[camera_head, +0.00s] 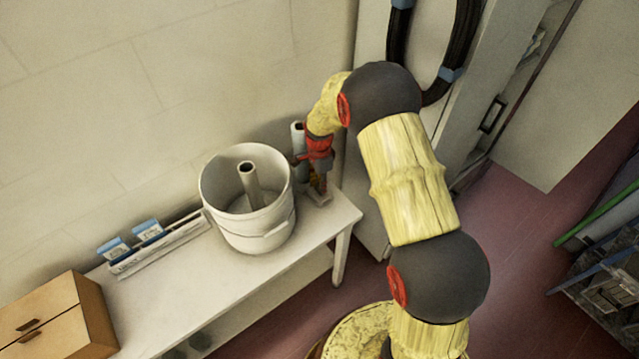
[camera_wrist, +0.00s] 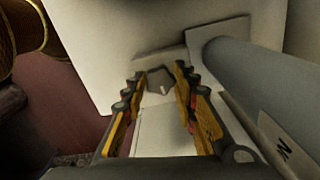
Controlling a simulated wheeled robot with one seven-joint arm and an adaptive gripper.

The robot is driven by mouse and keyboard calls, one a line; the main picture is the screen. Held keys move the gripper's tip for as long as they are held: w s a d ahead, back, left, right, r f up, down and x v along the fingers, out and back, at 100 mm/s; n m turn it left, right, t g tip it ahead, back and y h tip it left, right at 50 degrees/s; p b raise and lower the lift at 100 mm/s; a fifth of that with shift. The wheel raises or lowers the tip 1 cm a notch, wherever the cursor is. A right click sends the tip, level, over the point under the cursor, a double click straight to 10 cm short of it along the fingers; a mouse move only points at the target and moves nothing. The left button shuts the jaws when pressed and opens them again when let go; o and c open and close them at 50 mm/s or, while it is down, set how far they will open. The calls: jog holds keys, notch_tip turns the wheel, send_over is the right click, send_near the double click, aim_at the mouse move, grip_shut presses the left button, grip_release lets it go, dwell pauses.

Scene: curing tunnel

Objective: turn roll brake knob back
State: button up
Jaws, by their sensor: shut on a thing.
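A dark grey knob (camera_wrist: 158,79) with a white pointer mark sits between my fingertips in the wrist view. My gripper (camera_wrist: 157,84) is shut on it from above, one finger on each side. In the head view my gripper (camera_head: 318,186) points down at the right end of the white bench, over a small pale base (camera_head: 318,198). The knob cannot be made out there. A grey cylinder (camera_wrist: 255,80) with a marked label stands close to the right of my fingers in the wrist view; its top (camera_head: 297,132) shows behind my gripper in the head view.
A white bucket (camera_head: 248,232) with a grey tube (camera_head: 250,186) in it stands just left of my gripper on the white bench (camera_head: 175,292). Farther left are a rack (camera_head: 160,245) with blue-topped items and a wooden drawer box (camera_head: 55,318). A wall is close behind.

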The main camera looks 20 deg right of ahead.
jog(key=shift+m, duration=0.5)
jog(key=shift+w, duration=0.1)
jog(key=o, duration=1.2)
jog(key=shift+c, duration=0.2)
notch_tip(320, 180, up, 12)
dwell(0.4)
